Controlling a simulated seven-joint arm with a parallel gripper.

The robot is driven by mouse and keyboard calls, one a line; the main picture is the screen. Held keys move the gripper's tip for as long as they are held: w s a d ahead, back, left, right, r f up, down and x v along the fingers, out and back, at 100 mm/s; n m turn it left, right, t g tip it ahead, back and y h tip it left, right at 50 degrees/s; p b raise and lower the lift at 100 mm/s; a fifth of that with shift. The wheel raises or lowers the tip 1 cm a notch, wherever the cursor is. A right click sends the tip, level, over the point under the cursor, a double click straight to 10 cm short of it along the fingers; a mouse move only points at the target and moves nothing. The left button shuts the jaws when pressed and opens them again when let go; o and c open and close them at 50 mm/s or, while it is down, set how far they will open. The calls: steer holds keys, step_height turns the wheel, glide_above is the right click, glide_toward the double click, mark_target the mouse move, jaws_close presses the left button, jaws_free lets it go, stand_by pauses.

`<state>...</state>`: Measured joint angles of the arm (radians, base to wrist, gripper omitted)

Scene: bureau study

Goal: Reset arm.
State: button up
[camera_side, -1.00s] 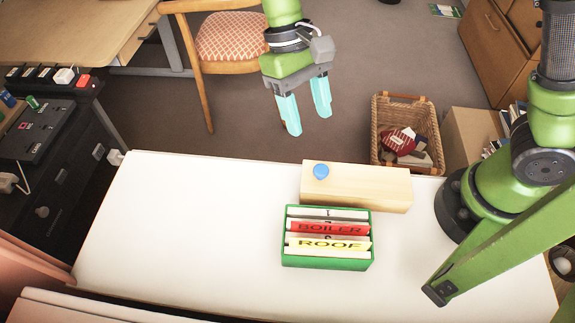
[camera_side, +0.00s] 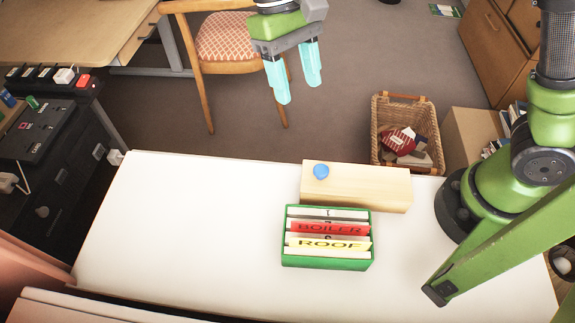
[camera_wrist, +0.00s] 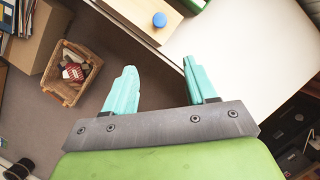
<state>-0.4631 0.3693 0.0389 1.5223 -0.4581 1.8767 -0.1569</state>
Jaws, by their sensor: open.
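My gripper (camera_side: 292,80) is open and empty, with two pale turquoise fingers. It hangs high, near the back edge of the white table in the side view, in front of the chair. In the wrist view my gripper (camera_wrist: 165,88) shows its fingers spread with nothing between them. A green box (camera_side: 326,263) on the table holds upright cards, including a red one (camera_side: 328,228) reading BOILER and a yellow-marked one (camera_side: 328,244) reading ROOF. A pale wooden block (camera_side: 375,187) lies behind the box, with a blue round piece (camera_side: 321,171) on its left end.
The white table (camera_side: 180,220) is bare left of the box. A wicker basket (camera_side: 405,110) with odds and ends stands on the floor behind it. A wooden chair (camera_side: 230,35) stands at the back. Black equipment (camera_side: 60,170) stands at the left.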

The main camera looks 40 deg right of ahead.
steer(key=s+d+r+m+t, duration=0.1)
steer(key=s+d+t, duration=0.2)
steer(key=d, duration=0.2)
steer(key=s+d+r+m+t+y, duration=0.1)
steer(key=s+d+m+t, duration=0.1)
steer(key=d, duration=0.4)
steer(key=s+d+r+m+t+y, duration=0.1)
steer(key=s+d+r+t, duration=0.1)
steer(key=d+t, duration=0.4)
steer(key=shift+s+d, duration=0.2)
steer(key=shift+s, duration=0.7)
